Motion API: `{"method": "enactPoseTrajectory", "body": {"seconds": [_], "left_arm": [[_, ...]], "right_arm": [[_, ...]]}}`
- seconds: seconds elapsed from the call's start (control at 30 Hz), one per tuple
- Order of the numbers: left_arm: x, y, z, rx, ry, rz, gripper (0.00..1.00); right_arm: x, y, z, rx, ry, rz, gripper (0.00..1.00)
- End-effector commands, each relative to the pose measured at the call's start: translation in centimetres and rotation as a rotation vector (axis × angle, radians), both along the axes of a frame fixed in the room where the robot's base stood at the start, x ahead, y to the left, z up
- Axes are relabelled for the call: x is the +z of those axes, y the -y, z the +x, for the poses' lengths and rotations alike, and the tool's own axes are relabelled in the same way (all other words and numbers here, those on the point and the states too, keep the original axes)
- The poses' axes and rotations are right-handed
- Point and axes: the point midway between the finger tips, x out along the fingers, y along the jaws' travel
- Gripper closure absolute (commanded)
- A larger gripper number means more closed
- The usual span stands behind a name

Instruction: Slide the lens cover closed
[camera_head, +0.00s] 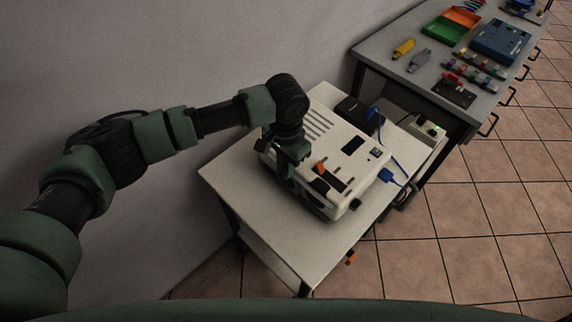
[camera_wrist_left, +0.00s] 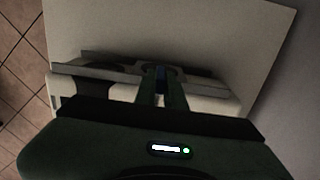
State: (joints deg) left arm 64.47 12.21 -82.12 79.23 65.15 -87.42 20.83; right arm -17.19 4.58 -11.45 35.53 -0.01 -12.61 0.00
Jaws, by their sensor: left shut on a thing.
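The white projector (camera_head: 340,135) lies on a small grey table, with vents, dark slots and an orange tab (camera_head: 320,168) on top. My left gripper (camera_head: 287,172) reaches down at its near left side, its fingertips partly hidden by the wrist. In the left wrist view, the gripper (camera_wrist_left: 160,88) is shut on a small part at the projector's front, by the grey lens cover strip (camera_wrist_left: 100,72). A dark round shape, perhaps the lens, shows just behind the fingers. How far the cover is across the lens cannot be told. My right gripper is not in view.
The small table (camera_head: 225,170) has bare room at its left and near edges. A black box (camera_head: 354,110), blue cables (camera_head: 386,175) and a power strip (camera_head: 428,130) lie at the right. A workbench (camera_head: 385,60) with trays and tools stands behind; a wall is at left.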

Motion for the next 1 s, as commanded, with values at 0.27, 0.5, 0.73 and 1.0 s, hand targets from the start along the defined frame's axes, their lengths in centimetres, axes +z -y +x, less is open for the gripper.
{"method": "enactPoseTrajectory", "body": {"seconds": [0.27,0.5,0.73,1.0], "left_arm": [[0.1,0.0,0.1,0.0,0.002,-0.001,1.0],[0.2,0.2,-0.1,-0.001,0.001,-0.001,1.0],[0.6,3.5,-3.5,-0.006,-0.006,-0.003,1.0],[0.3,6.6,-6.5,-0.001,-0.001,-0.003,1.0]], "right_arm": [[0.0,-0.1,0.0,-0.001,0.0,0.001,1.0],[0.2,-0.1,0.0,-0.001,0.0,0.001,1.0],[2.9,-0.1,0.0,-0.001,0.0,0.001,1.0],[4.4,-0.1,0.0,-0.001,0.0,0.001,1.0]]}}
